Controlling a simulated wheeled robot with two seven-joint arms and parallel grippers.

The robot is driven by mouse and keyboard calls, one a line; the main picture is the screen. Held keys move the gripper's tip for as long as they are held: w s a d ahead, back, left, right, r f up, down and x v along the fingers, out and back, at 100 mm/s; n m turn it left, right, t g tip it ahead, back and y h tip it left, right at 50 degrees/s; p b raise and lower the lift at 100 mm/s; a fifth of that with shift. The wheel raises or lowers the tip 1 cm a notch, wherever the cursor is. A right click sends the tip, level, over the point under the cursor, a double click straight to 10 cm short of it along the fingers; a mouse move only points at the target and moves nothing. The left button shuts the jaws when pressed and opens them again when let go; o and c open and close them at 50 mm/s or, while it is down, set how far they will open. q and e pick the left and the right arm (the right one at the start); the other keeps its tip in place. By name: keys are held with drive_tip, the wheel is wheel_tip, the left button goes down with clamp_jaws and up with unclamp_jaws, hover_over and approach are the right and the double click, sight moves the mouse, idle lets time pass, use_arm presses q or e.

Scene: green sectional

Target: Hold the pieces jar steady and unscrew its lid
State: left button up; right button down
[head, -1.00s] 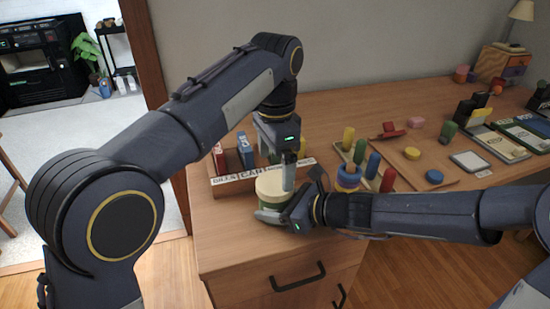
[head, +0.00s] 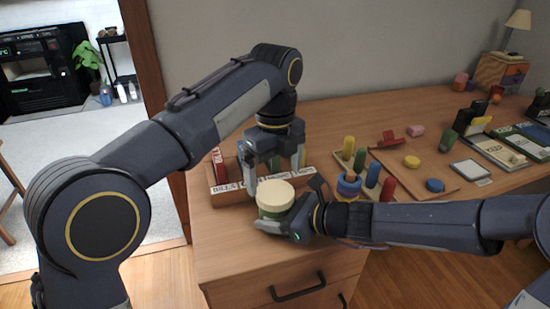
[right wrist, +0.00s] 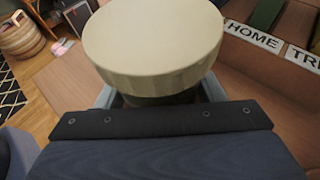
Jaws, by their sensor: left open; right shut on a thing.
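The pieces jar (head: 274,213) stands near the front left of the desk, a green jar with a cream lid (head: 275,193) on top. In the right wrist view the lid (right wrist: 152,40) fills the top middle and hides most of the jar body. My right gripper (head: 277,226) comes in from the right and is shut on the jar's body below the lid. My left gripper (head: 276,168) is open and empty, pointing down above and slightly behind the lid, apart from it.
A wooden tray (head: 226,194) with labelled sections stands just behind the jar. A desk drawer handle (head: 298,287) is below the front edge.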

sight(275, 192)
use_arm(q)
drive_tip(key=shift+f, duration=2.35)
